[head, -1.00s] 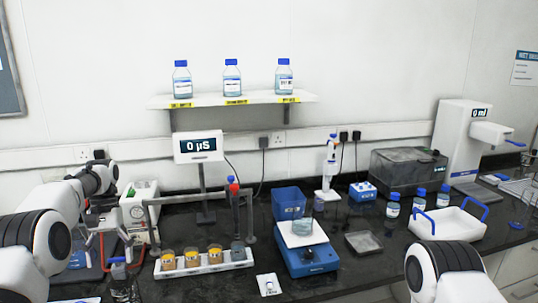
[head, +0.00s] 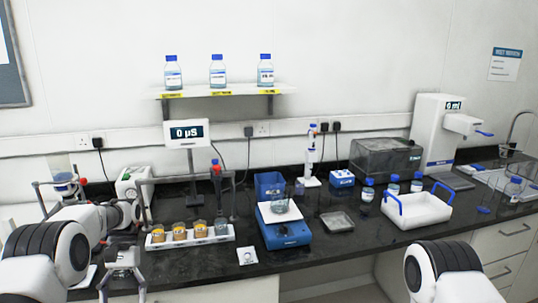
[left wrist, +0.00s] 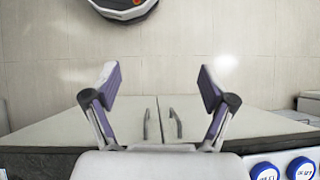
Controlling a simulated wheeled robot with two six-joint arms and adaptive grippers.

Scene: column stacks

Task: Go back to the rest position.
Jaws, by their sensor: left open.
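My left gripper (head: 122,258) is at the lower left of the head view, in front of the bench's front edge. Its fingers are apart with nothing between them. The left wrist view also shows the open left gripper (left wrist: 158,82), with cabinet doors (left wrist: 200,120) and pale floor beyond the fingers. Only a white and dark link of my right arm shows at the lower right of the head view. My right gripper is out of view.
On the black bench stand a white rack (head: 190,240) with several cups, a blue balance (head: 286,234) bearing a beaker (head: 280,206), and a white tray (head: 418,210) with blue handles. A small white pad (head: 247,257) lies near the front edge.

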